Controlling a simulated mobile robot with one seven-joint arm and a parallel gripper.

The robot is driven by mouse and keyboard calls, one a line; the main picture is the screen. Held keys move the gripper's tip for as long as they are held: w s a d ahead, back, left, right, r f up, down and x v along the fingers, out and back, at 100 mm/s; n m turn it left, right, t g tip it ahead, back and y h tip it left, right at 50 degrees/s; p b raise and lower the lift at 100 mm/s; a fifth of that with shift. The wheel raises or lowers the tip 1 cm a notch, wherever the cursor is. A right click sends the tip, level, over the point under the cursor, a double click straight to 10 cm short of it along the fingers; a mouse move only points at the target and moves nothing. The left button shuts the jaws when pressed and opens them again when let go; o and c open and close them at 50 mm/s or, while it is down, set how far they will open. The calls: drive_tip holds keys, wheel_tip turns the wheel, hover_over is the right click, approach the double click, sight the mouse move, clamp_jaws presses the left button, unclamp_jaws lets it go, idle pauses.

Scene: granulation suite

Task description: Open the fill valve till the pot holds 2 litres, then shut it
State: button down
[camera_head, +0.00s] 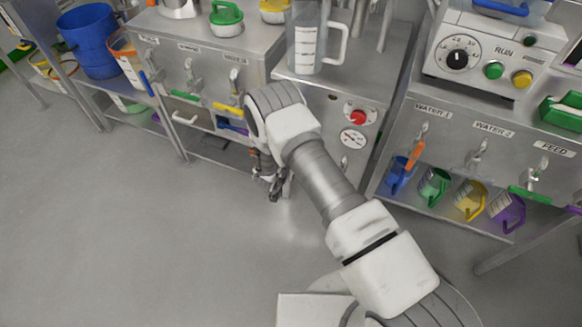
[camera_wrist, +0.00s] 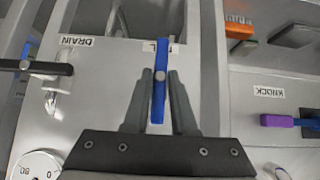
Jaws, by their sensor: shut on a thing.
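In the wrist view, a blue valve lever (camera_wrist: 160,92) stands upright in the picture, with a round grey pivot at its middle. A label behind it (camera_wrist: 148,46) is mostly covered by my gripper and the lever, and only an end letter shows, so I cannot read it in full. My gripper (camera_wrist: 160,80) is shut on the blue lever, one finger on each side. In the head view my gripper (camera_head: 270,182) is low in front of the benches, and the lever is hidden there. I cannot pick out the pot or its level for certain.
In the wrist view, a black lever (camera_wrist: 30,66) by the DRAIN label lies left, and a purple lever (camera_wrist: 288,121) by the KNOCK label right. In the head view, a clear jug (camera_head: 304,50) stands on the bench above. Open grey floor (camera_head: 110,240) lies left.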

drive_tip(key=shift+w, duration=0.1)
drive_tip(key=c, duration=0.7)
unclamp_jaws()
drive_tip(key=shift+c, duration=0.2)
drive_tip(key=p+v, duration=0.5)
drive_tip(key=v, duration=1.2)
drive_tip(key=shift+r, duration=0.2)
